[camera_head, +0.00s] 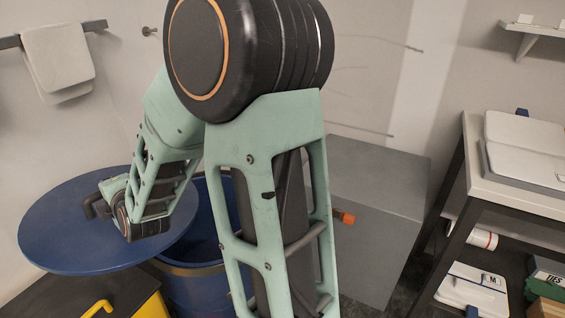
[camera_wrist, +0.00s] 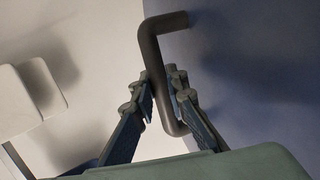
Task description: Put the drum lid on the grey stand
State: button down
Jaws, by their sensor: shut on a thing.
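The drum lid (camera_head: 70,235) is a large blue disc at the left of the head view, over and beside the open blue drum (camera_head: 195,275). My gripper (camera_head: 98,204) is at the lid's dark bar handle. In the wrist view the fingers of my gripper (camera_wrist: 160,100) are closed around the dark handle (camera_wrist: 152,55), with the blue lid (camera_wrist: 270,90) behind it. The grey stand (camera_head: 375,190) is a plain box right of the drum, behind my arm. Its visible top is bare, and my arm hides its left part.
A yellow-handled black case (camera_head: 130,300) is below the lid. An orange-tipped part (camera_head: 344,216) sticks out before the stand. A shelved bench (camera_head: 525,200) with white trays stands at right. A towel (camera_head: 58,60) hangs on the left wall.

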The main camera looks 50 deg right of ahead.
aim_at(381, 172)
jog(key=l+z, duration=0.1)
jog(key=z, duration=0.7)
jog(key=i+l, duration=0.15)
jog(key=l, duration=0.2)
jog(key=i+l, duration=0.1)
jog(key=l, duration=0.25)
jog(key=i+l, duration=0.15)
jog(key=l, duration=0.2)
jog(key=i+l, duration=0.15)
jog(key=l, duration=0.2)
